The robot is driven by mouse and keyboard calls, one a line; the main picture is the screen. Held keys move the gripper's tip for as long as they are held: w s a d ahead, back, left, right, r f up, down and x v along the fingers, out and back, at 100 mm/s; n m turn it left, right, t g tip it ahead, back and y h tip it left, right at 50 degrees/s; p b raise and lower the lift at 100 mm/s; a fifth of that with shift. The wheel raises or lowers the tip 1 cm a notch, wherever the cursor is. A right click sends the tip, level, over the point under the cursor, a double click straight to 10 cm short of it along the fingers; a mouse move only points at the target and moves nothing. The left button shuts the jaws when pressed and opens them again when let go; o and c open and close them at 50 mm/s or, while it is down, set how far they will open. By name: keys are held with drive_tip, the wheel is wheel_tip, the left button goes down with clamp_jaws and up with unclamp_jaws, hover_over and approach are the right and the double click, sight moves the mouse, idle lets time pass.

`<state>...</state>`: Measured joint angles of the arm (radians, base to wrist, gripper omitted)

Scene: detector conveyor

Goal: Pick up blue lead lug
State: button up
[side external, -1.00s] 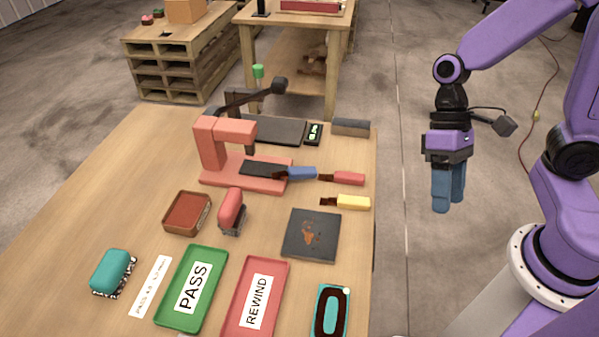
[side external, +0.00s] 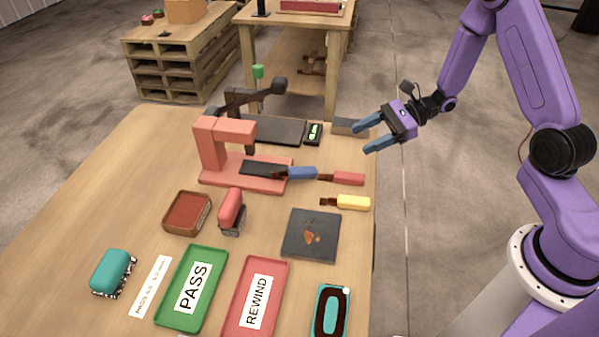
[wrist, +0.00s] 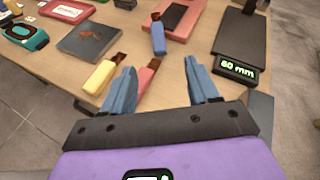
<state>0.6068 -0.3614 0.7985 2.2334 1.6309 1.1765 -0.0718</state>
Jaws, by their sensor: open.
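The blue lead lug (side external: 301,173) has a blue body with a dark brown end. In the side view it lies with its brown end by the dark plate of the red press (side external: 213,150). It also shows in the wrist view (wrist: 158,38), ahead of my gripper. My gripper (side external: 362,138) is open and empty, above the table's right edge, up and to the right of the blue lug. In the wrist view its blue fingers (wrist: 160,78) stand wide apart, and the blue lug lies beyond them, apart from both.
A red lug (side external: 348,179) lies just right of the blue one, and a yellow lug (side external: 352,202) nearer. A small display reading 60 mm (wrist: 236,68) and a grey block (side external: 343,127) stand at the back right. A dark square plate (side external: 311,247) lies in front.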

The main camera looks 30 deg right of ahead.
approach(297, 170)
drive_tip(key=x, duration=0.3)
drive_tip(key=shift+w+d+f, duration=0.2)
drive_tip(key=shift+s+x, duration=0.2)
drive_tip(key=shift+x, duration=2.5)
drive_tip(key=shift+a+r, duration=0.1)
drive_tip(key=shift+r, duration=0.1)
clamp_jaws()
drive_tip(key=shift+r, duration=0.1)
drive_tip(key=shift+r, duration=0.45)
wheel_tip(297, 170, up, 2)
drive_tip(key=shift+r, duration=0.1)
drive_tip(key=s+d+r, duration=0.2)
drive_tip(key=s+r, duration=0.2)
drive_tip(key=s, duration=0.2)
drive_tip(key=s+d+r, duration=0.2)
drive_tip(key=s+r, duration=0.3)
drive_tip(key=s, duration=0.2)
drive_tip(key=shift+d+r, duration=0.3)
drive_tip(key=shift+d, duration=0.1)
